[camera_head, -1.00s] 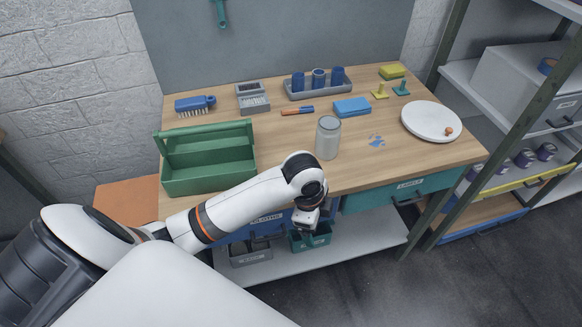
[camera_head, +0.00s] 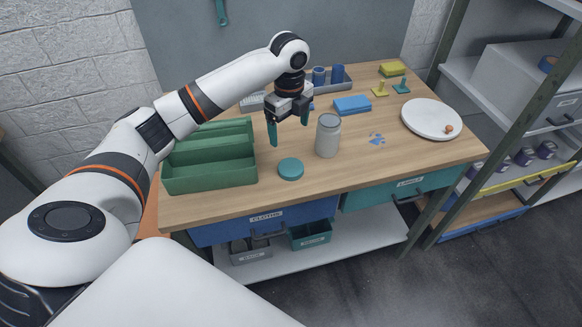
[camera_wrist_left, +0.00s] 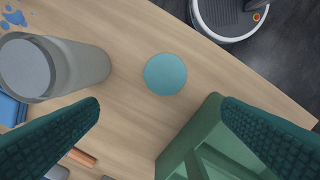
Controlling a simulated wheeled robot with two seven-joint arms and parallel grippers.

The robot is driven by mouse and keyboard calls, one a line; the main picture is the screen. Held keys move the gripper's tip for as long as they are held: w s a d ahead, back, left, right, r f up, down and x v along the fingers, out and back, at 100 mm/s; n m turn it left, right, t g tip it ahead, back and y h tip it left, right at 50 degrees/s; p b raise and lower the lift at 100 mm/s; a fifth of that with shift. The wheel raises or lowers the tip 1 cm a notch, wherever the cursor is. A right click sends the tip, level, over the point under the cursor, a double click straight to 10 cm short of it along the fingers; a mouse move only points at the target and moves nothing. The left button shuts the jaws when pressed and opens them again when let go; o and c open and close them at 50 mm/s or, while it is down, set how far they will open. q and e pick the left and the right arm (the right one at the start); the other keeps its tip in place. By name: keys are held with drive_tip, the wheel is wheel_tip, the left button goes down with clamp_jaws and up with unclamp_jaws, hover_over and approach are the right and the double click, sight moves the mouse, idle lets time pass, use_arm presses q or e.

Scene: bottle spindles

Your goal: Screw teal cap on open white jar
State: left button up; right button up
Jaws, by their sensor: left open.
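The teal cap (camera_head: 291,168) lies flat on the wooden workbench, near its front edge. It also shows as a teal disc in the left wrist view (camera_wrist_left: 165,74). The pale grey-white jar (camera_head: 328,137) stands upright behind and right of the cap, and is at the left in the wrist view (camera_wrist_left: 60,68). I cannot clearly tell whether its mouth is open. My left gripper (camera_head: 289,132) is open and empty, its teal fingers pointing down above the bench, behind the cap and left of the jar. The fingers do not touch the cap. My right gripper is out of view.
A green toolbox (camera_head: 212,178) stands left of the cap. A grey rack with blue cups (camera_head: 337,74) is behind. The bench around the cap is clear.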

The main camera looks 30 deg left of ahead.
use_arm(q)
drive_tip(key=p, duration=0.1)
hover_over(289, 165)
drive_tip(key=f, duration=0.6)
drive_tip(key=shift+w+a+f, duration=0.1)
drive_tip(key=shift+w+f, duration=0.25)
drive_tip(key=shift+f, duration=0.05)
drive_tip(key=shift+s+f+p, duration=0.2)
drive_tip(key=shift+f+p, duration=0.1)
drive_tip(key=shift+f, duration=0.05)
drive_tip(key=f, duration=0.2)
drive_tip(key=f+p, duration=0.1)
drive_tip(key=shift+s+f, duration=0.3)
drive_tip(key=shift+f, duration=0.45)
drive_tip(key=c, duration=1)
